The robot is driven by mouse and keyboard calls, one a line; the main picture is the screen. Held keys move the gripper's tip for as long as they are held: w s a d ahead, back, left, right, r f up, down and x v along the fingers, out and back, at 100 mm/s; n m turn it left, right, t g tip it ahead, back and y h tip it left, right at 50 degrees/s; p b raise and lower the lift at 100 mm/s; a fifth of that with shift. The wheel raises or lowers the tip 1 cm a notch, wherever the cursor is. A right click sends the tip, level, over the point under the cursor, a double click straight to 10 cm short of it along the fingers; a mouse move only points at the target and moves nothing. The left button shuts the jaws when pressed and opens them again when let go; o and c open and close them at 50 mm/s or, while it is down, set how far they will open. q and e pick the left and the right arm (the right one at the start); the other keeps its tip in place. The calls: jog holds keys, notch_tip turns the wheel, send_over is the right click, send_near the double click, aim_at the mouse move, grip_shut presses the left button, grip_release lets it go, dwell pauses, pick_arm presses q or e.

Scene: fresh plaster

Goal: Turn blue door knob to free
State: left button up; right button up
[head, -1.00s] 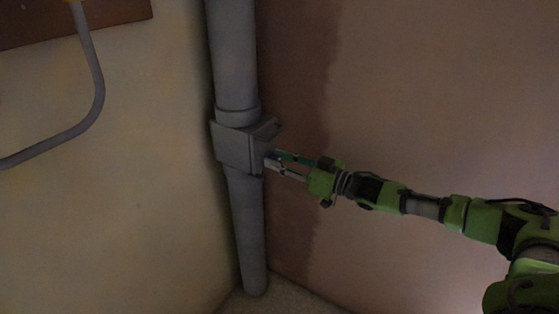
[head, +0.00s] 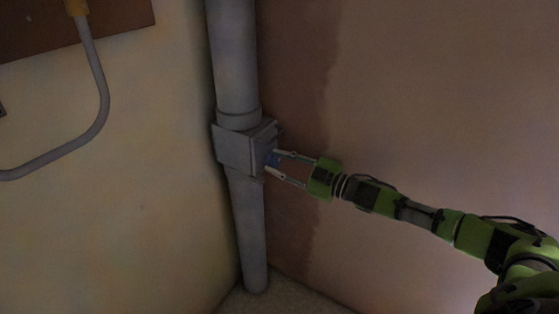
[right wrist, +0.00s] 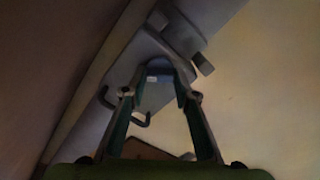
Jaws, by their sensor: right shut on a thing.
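The blue door knob (head: 271,158) shows as a small blue patch on the right side of a grey box (head: 235,150) around a grey pipe. My right gripper (head: 275,161) reaches it from the right, with its two fingertips at the knob, one above and one below. The fingers are shut on it and cover part of it. My left gripper is in no view.
The grey pipe (head: 233,60) runs down the corner to the floor (head: 280,298). A pale wall (head: 130,210) is at the left and a brownish plaster wall (head: 420,100) at the right. A bent grey conduit (head: 100,95) hangs from a brown board at the upper left.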

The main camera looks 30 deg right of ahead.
jog(key=n, duration=0.3)
jog(key=shift+f+n, duration=0.15)
jog(key=shift+n, duration=0.75)
jog(key=shift+a+n, duration=0.1)
jog(key=shift+n, duration=1.5)
jog(key=shift+s+f+n+b, duration=0.1)
jog(key=shift+n+b, duration=0.2)
jog(key=shift+n, duration=0.8)
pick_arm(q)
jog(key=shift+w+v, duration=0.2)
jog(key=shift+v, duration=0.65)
pick_arm(e)
jog(key=shift+n, duration=0.3)
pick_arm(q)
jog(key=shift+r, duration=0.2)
